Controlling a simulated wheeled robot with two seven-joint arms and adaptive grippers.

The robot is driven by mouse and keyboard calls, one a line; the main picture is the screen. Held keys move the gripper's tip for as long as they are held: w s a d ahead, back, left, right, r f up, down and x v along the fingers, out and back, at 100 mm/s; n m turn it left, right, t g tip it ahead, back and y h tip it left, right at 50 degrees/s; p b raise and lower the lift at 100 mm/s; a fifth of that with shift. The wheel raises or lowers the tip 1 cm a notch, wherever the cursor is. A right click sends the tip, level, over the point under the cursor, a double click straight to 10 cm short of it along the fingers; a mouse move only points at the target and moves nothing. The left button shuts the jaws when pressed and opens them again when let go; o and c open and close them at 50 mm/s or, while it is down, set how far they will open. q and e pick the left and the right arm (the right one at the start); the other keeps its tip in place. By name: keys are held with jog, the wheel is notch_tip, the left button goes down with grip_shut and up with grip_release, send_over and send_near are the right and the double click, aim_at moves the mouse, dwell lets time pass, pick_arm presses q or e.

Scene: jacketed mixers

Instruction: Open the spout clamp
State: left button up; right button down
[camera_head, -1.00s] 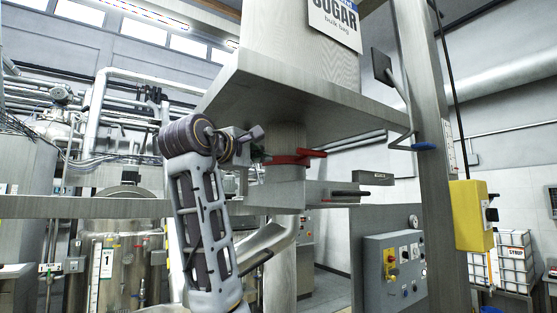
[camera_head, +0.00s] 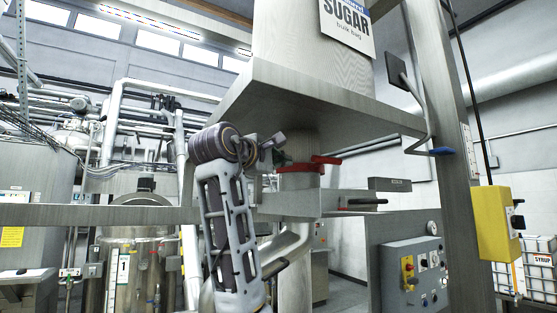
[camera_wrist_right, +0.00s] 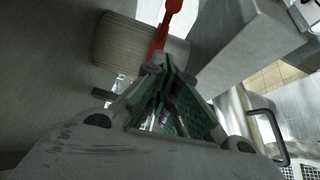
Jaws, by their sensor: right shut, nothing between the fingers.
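The spout clamp (camera_head: 303,167) is a red band with a red handle. It sits around the pale spout under the sugar bag's steel platform. My right gripper (camera_head: 281,156) is shut and empty, just left of the clamp in the head view. In the right wrist view the gripper (camera_wrist_right: 163,75) shows green pads pressed together. The red clamp handle (camera_wrist_right: 168,15) rises just beyond its fingertips there, beside the ribbed spout (camera_wrist_right: 135,45). I cannot tell whether the fingertips touch it. My left gripper is not in view.
The steel platform (camera_head: 300,90) hangs over the gripper, and a steel crossbeam (camera_head: 290,202) runs below the clamp. A thick post (camera_head: 440,130) stands to the right. A grey control box (camera_head: 412,270) and a yellow box (camera_head: 493,220) are at the lower right.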

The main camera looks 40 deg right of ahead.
jog(key=p, duration=0.3)
send_near(313, 166)
jog(key=w, duration=0.3)
jog(key=d, duration=0.2)
jog(key=shift+s+d+r, duration=0.2)
jog(key=shift+d, duration=0.15)
jog(key=shift+s+d+p, duration=0.3)
jog(key=shift+s+d, duration=0.05)
jog(key=shift+d, duration=0.4)
